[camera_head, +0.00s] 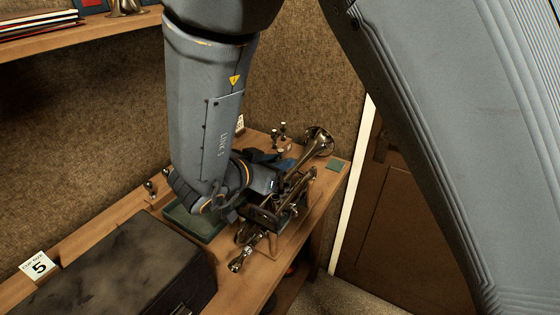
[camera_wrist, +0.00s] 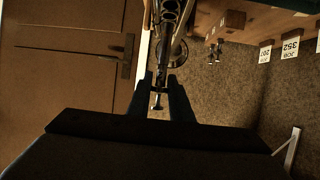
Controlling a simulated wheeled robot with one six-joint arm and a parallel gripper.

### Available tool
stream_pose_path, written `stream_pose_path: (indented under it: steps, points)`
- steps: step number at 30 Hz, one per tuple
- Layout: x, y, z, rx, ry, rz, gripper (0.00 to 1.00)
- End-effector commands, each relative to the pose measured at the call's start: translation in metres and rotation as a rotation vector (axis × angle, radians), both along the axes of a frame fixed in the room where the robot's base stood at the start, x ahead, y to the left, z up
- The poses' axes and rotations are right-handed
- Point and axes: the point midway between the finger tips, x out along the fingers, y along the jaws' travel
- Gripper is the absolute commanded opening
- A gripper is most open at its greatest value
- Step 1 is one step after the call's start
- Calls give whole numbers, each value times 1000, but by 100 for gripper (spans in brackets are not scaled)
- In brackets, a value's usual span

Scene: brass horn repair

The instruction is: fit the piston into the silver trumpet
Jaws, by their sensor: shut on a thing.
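The silver trumpet lies along the workbench in the head view, its bell (camera_head: 319,143) at the far end and its valve section beside my gripper (camera_head: 272,186). It also shows at the top of the wrist view, with its tubing and valves (camera_wrist: 168,14) just beyond my fingertips (camera_wrist: 161,82). My gripper is shut on a small slim metal part, which looks like the piston (camera_wrist: 157,100), held between the dark fingers.
A dark case (camera_head: 120,262) and a green-lined tray (camera_head: 196,224) stand left of the trumpet. Small parts (camera_head: 282,131) stand on the back rail. A green pad (camera_head: 338,165) lies at the far right corner. The bench's right edge (camera_head: 326,213) is close to the trumpet.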

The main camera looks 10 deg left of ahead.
Motion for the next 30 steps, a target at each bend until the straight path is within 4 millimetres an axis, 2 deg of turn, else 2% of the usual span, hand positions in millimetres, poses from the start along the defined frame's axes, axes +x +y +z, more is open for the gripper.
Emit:
stream_pose_path:
  steps: [30]
  points:
    - [0, 0, -23, 0, 0, 0, 0]
